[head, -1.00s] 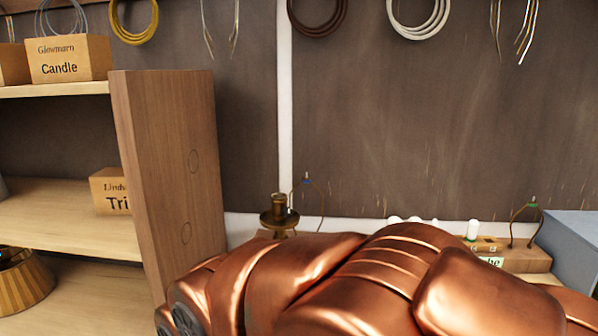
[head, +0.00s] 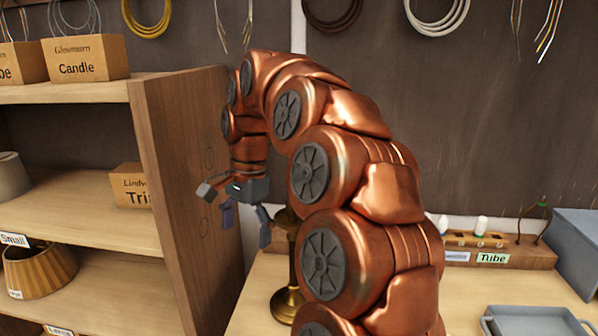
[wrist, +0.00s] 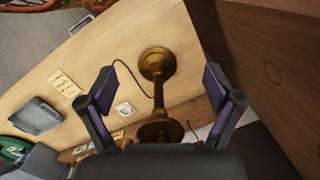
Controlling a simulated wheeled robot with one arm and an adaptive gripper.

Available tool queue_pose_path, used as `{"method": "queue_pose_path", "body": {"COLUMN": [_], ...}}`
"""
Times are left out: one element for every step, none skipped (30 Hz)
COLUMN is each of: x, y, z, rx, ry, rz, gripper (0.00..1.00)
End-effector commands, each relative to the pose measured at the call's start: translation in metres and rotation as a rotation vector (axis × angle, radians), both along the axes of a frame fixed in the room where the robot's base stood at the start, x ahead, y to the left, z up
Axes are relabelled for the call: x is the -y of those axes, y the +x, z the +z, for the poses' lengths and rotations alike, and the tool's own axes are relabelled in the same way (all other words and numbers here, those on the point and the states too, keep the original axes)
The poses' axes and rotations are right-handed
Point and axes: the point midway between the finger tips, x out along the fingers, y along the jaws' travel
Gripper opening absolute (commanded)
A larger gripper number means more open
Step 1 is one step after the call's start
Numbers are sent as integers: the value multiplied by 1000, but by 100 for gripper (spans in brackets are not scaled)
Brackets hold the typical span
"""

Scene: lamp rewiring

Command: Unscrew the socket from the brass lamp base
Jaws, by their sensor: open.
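The brass lamp base (head: 287,300) stands on the worktable, partly hidden behind my arm in the head view. In the wrist view the brass lamp base (wrist: 158,92) shows its round foot, thin stem and a wide disc near my gripper's palm. The socket cannot be made out; the lamp's top end is partly hidden in both views. My gripper (head: 246,224) is open and empty, fingers pointing down, left of the lamp in the head view. In the wrist view my gripper (wrist: 158,76) has its fingers spread on either side of the stem, without visible contact.
A wooden shelf panel (head: 185,170) stands close on the left of my gripper. A dark cord (wrist: 122,80) runs from the lamp.

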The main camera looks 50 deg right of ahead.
Motion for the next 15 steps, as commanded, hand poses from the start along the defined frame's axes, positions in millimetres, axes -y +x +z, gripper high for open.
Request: {"method": "queue_pose_path", "body": {"x": [20, 30, 46, 56, 66, 80, 91, 100, 111, 119, 126, 134, 140, 145, 150], "y": [7, 9, 12, 12, 12, 13, 13, 13, 12, 10, 9, 7, 7, 6, 4], "z": [13, 17, 23, 27, 31, 36, 38, 41, 45, 47, 48, 49, 50, 52, 53], "rx": [6, 2, 3, 1, -2, -3, -5, -8, -8, -11, -16, -19, -19, -19, -20], "ry": [6, 8, 13, 18, 23, 28, 31, 34, 38, 41, 45, 50, 51, 53, 54], "rz": [-95, -151, -230, -287, -343, -417, -469, -519, -583, -626, -665, -713, -743, -770, -799], "gripper": [91, 91, 91, 91, 91, 91, 91, 91, 91, 91, 91, 91, 91, 91, 91]}}
